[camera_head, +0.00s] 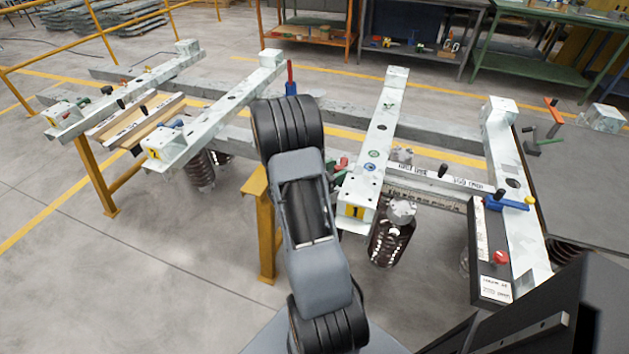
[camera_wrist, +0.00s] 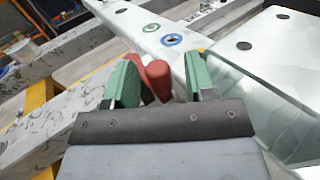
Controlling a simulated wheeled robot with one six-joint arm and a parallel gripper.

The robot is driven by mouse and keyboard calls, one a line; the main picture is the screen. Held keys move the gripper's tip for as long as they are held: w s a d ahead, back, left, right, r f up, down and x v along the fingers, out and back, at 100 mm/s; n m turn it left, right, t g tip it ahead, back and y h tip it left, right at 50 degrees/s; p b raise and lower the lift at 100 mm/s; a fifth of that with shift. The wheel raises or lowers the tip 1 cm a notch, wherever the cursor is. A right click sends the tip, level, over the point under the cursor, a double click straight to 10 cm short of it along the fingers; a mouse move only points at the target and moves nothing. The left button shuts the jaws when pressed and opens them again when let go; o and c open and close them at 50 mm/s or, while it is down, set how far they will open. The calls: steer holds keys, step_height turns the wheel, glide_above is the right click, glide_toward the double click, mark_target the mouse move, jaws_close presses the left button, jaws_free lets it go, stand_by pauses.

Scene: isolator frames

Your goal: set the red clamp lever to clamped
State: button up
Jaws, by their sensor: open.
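My gripper (camera_wrist: 161,76) is open, its two green fingers spread apart in the wrist view. A red, round-ended handle (camera_wrist: 158,77) shows between the fingers, nearer the left one, with a second red part just left of it. It looks like the red clamp lever, but its base is hidden and I cannot tell its setting or whether a finger touches it. In the head view, a small red part (camera_head: 342,162) shows just right of my arm, beside the pale beam; my arm hides most of that spot.
A pale beam (camera_head: 378,125) with a yellow number plate stands close to my gripper. Another red lever on a blue base (camera_head: 290,78) stands behind my arm. Open floor lies at left.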

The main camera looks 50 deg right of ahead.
steer(key=v, duration=1.1)
steer(key=s+a+f+m+g+y, duration=0.3)
steer(key=s+m+y, duration=0.2)
steer(key=s+a+r+m+t+y+p, duration=0.1)
steer(key=a+r+m+y+p, duration=0.2)
steer(key=a+m+y, duration=0.35)
steer(key=w+a+r+m+t+y+p, duration=0.1)
steer(key=a+r+t+y+p, duration=0.2)
steer(key=a+r, duration=0.4)
steer(key=w+a+r+m+t+y+p, duration=0.1)
steer(key=a+r+m+t+y+p, duration=0.1)
steer(key=a+r+t, duration=0.5)
step_height(320, 180, up, 7)
steer(key=a+y+p, duration=0.1)
steer(key=p, duration=0.1)
steer(key=shift+w+f+p, duration=0.25)
steer(key=shift+w+p, duration=0.05)
steer(key=shift+p, duration=0.05)
steer(key=shift+m, duration=0.25)
steer(key=shift+c, duration=0.3)
steer(key=shift+c, duration=0.4)
